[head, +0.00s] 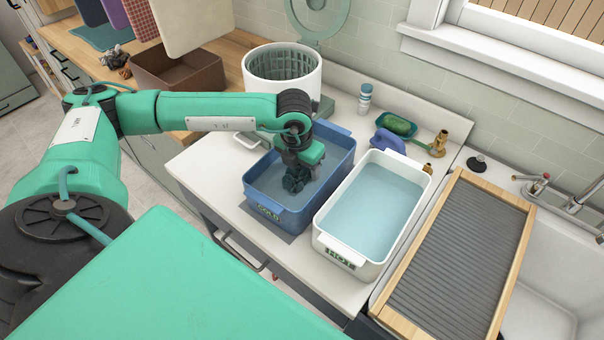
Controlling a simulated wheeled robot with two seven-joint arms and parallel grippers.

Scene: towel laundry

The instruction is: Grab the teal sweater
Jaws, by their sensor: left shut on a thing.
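My left gripper (296,180) reaches down into the blue tub (275,211), which has a label on its front and holds water. The gripper is shut on a small, dark, bunched thing at its tips. That looks to be the teal sweater, but it is mostly hidden by the gripper and its outline is hard to tell. My right gripper is not in view.
A white tub (409,234) of water stands close to the right of the blue one. A ribbed drainboard (455,258) lies beyond it, by the sink (540,305). A white round basket (283,72) and brown bin (178,72) stand behind. Bottles and a soap dish (397,128) line the back.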

